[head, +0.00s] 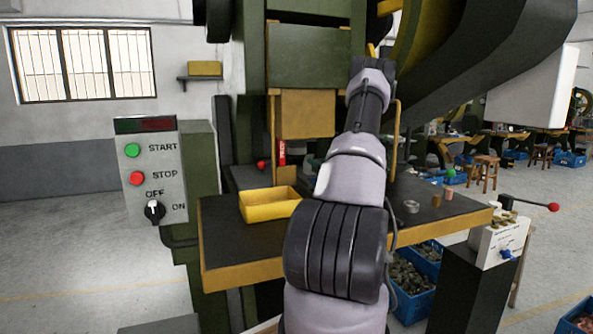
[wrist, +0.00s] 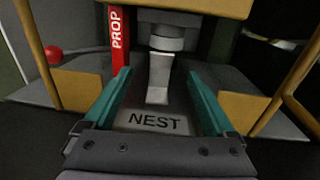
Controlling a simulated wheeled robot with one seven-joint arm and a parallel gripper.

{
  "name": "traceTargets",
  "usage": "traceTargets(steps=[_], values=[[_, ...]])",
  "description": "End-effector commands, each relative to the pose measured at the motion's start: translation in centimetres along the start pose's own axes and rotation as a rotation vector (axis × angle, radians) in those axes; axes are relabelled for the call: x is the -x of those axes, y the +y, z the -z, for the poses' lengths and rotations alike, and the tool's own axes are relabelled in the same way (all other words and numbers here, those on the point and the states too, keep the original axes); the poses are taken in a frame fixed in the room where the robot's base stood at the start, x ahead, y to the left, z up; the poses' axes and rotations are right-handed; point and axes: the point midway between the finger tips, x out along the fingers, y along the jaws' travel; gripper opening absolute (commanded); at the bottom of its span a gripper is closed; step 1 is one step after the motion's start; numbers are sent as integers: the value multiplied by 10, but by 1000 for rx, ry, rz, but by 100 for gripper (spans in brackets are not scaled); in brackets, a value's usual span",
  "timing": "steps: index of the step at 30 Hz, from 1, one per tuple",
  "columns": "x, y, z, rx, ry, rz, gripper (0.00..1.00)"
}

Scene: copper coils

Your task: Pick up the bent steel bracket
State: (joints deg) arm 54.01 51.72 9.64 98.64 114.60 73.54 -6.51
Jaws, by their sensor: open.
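A light grey metal piece, which looks like the bent steel bracket (wrist: 159,80), stands under the press's round ram (wrist: 160,38) in the wrist view. Its lower end is by the plate marked NEST (wrist: 154,121). My gripper (wrist: 157,74) is open, with one teal finger on each side of the bracket. Gaps show between the bracket and both fingers, and nothing is held. In the head view my own arm covers the gripper and the bracket.
A red PROP bar (wrist: 119,45) stands left of the ram, with a red-knobbed lever (wrist: 53,54) further left. Yellow guards flank the opening. In the head view, a yellow bin (head: 270,211) and small metal parts (head: 411,206) sit on the dark table (head: 225,235).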

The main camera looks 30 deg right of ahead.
Motion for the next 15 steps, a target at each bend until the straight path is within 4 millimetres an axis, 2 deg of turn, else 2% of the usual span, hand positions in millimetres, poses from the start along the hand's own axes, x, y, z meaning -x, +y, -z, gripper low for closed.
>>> traceTargets(steps=[3,9,15], values=[[-7,-11,7,-17,-6,27,90],[-39,-10,6,-16,-6,25,90],[-56,-10,6,-16,-4,24,90]])
